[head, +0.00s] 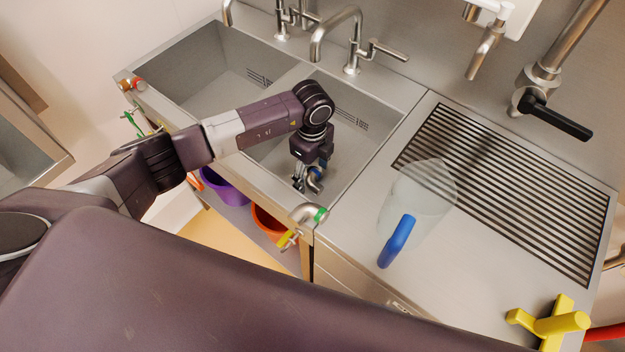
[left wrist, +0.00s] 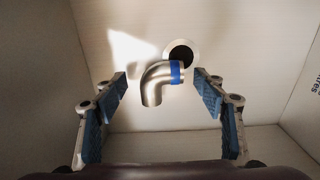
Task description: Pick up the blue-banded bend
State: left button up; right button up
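The blue-banded bend (left wrist: 157,83) is a shiny steel elbow with a blue ring near one end. In the left wrist view it lies on the basin floor beside the round drain hole (left wrist: 181,54), between my fingers in the picture. In the head view the bend (head: 315,178) shows only partly, in the right-hand sink basin (head: 345,150), half hidden by my gripper. My left gripper (head: 305,185) reaches down into that basin. Its blue-padded fingers (left wrist: 162,98) are spread wide, with no visible contact with the bend. My right gripper is not in view.
A green-banded bend (head: 306,213) rests on the sink's front rim, close to my left gripper. A clear jug (head: 425,190) with a blue handle stands on the counter at right. Faucets (head: 338,30) rise behind the basins. The basin walls surround the gripper.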

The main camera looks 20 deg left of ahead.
pick_arm(q)
jog(key=c, duration=1.2)
jog(key=shift+c, duration=0.2)
